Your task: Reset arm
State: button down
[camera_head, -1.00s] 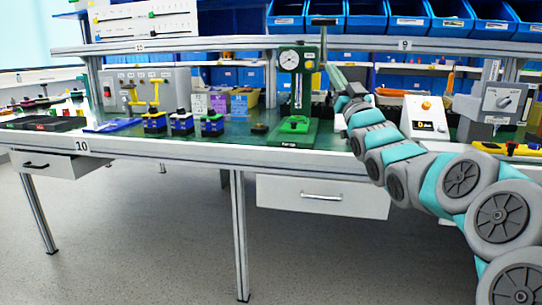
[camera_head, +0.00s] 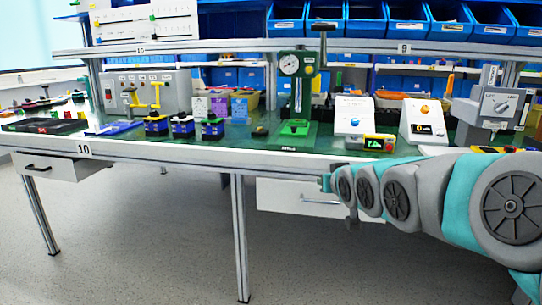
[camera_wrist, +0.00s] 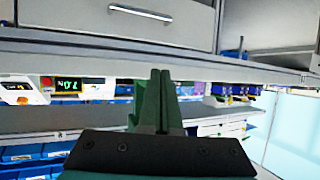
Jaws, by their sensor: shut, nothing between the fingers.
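My arm comes in from the right in the head view and lies low in front of the bench edge. My gripper (camera_head: 325,182) is at its left end, small, in front of the bench's front edge. In the wrist view the two green fingers of my gripper (camera_wrist: 160,75) lie together with nothing between them. A grey box with a rotary knob (camera_head: 502,104) stands at the right of the bench, apart from my gripper. The wrist view looks upside down, with the white drawer (camera_wrist: 165,20) at its top.
The bench (camera_head: 200,149) holds a green press (camera_head: 298,100), a white box with a blue button (camera_head: 354,116), a white box with an orange button (camera_head: 424,120) and a small yellow display (camera_head: 379,143). Blue bins (camera_head: 405,18) line the upper shelf. The floor left of my arm is clear.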

jog(key=s+f+g, duration=0.5)
jog(key=s+f, duration=0.1)
jog(key=s, duration=0.8)
jog(key=s+d+f+m+g+h+p, duration=0.1)
jog(key=s+f+g, duration=0.3)
jog(key=s, duration=1.1)
jog(key=s+f+g+h, duration=0.1)
jog(key=s+f+g, duration=0.4)
jog(key=s, duration=0.9)
notch_tip(320, 180, down, 4)
jog(key=shift+s+d+r+m+g+p, duration=0.1)
jog(key=shift+s+d+m+g+p, duration=0.2)
jog(key=shift+d+p, duration=0.1)
